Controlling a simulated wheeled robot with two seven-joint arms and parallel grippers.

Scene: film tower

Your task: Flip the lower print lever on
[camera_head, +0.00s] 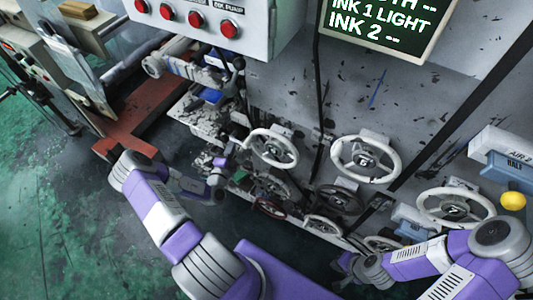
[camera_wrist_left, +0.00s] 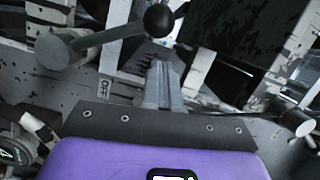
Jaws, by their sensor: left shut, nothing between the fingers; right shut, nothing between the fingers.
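In the left wrist view a grey lever arm (camera_wrist_left: 95,38) runs from a round hub (camera_wrist_left: 52,50) to a black ball knob (camera_wrist_left: 158,20). A label reading OFF (camera_wrist_left: 105,88) is on the panel below it. I cannot read whether this is the lower print lever. My left gripper (camera_wrist_left: 161,72) is shut and empty, its fingertips just below the knob with no clear contact. In the head view my left gripper (camera_head: 221,162) is small beside the machine's low front, left of the handwheels. My right gripper (camera_head: 345,262) is shut and empty, low at the right.
Several numbered handwheels (camera_head: 366,162) stick out from the scuffed grey machine wall. A white box with red buttons (camera_head: 229,29) and a text screen (camera_head: 385,25) sit above. Another round bar end (camera_wrist_left: 304,128) shows at the wrist view's right. Green floor (camera_head: 50,215) is clear at left.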

